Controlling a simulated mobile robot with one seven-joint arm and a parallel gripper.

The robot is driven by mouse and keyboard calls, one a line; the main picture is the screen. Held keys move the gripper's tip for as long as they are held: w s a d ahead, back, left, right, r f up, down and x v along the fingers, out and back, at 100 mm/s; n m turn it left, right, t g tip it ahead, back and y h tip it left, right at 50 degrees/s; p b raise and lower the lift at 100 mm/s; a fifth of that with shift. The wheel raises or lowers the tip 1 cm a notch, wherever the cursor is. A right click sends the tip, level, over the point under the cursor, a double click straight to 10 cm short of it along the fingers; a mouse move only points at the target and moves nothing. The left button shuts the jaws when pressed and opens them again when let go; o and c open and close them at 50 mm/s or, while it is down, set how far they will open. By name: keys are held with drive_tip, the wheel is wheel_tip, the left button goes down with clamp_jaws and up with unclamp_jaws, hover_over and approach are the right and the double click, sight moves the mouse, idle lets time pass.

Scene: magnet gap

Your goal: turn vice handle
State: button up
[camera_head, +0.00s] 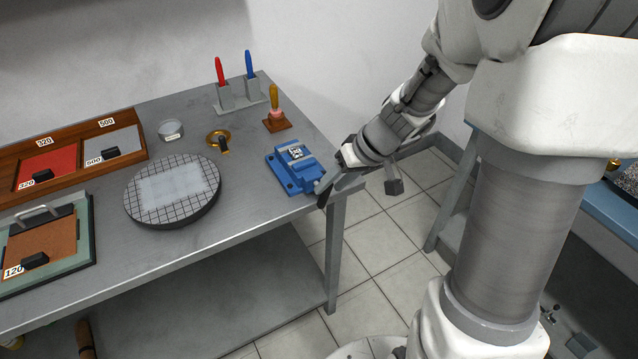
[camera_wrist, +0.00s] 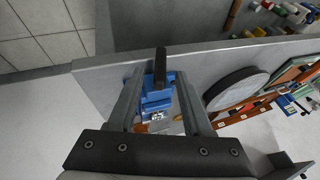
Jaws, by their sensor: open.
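A blue vice (camera_head: 292,172) sits at the right end of the grey workbench, with a small pale piece (camera_head: 296,152) on top. My gripper (camera_head: 322,190) is at the vice's near right end, by the bench edge. In the wrist view, the vice (camera_wrist: 157,97) shows between the two spread fingers of my gripper (camera_wrist: 160,76). A dark bar, which looks like the vice handle (camera_wrist: 160,66), stands between the fingertips with gaps on both sides. I cannot tell whether either finger touches it. In the head view, my gripper largely hides the handle.
A round gridded plate (camera_head: 172,193) lies left of the vice. A wooden-handled stamp (camera_head: 276,111), a brass ring (camera_head: 218,139) and a stand with red and blue tools (camera_head: 239,97) are behind. Bare bench top (camera_head: 245,210) lies in front.

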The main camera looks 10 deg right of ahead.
sight(323, 194)
drive_tip(key=shift+b+x, duration=0.3)
drive_tip(key=shift+x, duration=2.05)
clamp_jaws()
